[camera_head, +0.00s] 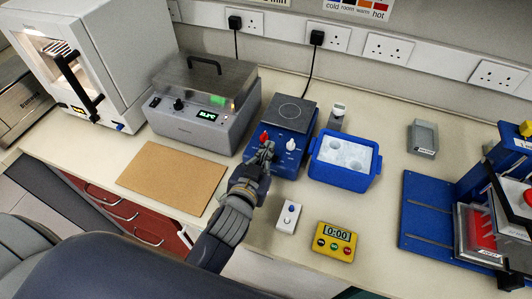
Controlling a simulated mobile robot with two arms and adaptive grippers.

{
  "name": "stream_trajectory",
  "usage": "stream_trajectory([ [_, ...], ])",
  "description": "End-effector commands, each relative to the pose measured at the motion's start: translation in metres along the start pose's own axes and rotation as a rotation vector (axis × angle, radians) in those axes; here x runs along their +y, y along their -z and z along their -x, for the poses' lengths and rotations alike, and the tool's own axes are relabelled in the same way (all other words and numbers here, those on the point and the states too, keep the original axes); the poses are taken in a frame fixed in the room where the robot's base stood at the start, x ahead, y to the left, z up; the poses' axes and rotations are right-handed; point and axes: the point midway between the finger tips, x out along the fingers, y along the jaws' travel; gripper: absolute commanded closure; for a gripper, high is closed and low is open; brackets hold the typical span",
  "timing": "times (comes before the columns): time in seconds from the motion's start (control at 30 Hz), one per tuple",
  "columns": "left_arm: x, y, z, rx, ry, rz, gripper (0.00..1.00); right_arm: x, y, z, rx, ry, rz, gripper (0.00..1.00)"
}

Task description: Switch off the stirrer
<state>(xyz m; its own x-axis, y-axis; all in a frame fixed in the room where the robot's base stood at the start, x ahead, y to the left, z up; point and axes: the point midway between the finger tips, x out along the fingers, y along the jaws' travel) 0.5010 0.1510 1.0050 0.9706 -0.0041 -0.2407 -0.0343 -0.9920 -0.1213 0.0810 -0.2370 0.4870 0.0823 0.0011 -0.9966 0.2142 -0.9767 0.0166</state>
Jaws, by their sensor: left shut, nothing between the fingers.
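The stirrer (291,112) is a blue box with a dark square top plate, standing on the bench in the middle of the view. Its front panel has a red knob (265,135) on the left and a white knob (291,145) on the right. My left gripper (266,150) is shut and empty, at the front of the stirrer just below the red knob. I cannot tell whether its fingertips touch the knob. The gripper hides part of the panel. My right gripper is not in view.
A grey water bath (184,127) with a lit display stands left of the stirrer. A blue ice box (337,178) is close on its right. A yellow timer (334,241) and a small white switch box (288,217) lie in front. A brown board (171,178) lies at front left.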

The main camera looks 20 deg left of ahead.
Motion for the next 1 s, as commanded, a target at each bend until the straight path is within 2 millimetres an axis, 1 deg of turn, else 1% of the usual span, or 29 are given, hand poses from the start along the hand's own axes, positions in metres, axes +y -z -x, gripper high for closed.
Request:
stream_trajectory([
  [0.23,-0.004,-0.008,-0.002,-0.002,-0.027,0.109,1.00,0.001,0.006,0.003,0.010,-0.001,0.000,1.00],
  [0.3,-0.006,-0.009,-0.002,-0.003,-0.032,0.136,1.00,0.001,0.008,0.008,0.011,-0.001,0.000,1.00],
  [0.37,-0.008,-0.011,-0.003,-0.004,-0.031,0.135,1.00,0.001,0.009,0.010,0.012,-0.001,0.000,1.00],
  [0.73,-0.008,-0.016,-0.003,-0.010,-0.031,0.131,1.00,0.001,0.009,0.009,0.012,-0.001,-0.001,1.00],
  [0.87,-0.009,-0.011,-0.003,-0.011,-0.031,0.131,1.00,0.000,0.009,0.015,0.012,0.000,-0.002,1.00],
  [1.0,-0.013,0.005,-0.004,-0.007,-0.032,0.130,1.00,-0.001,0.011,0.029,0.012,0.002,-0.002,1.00],
])
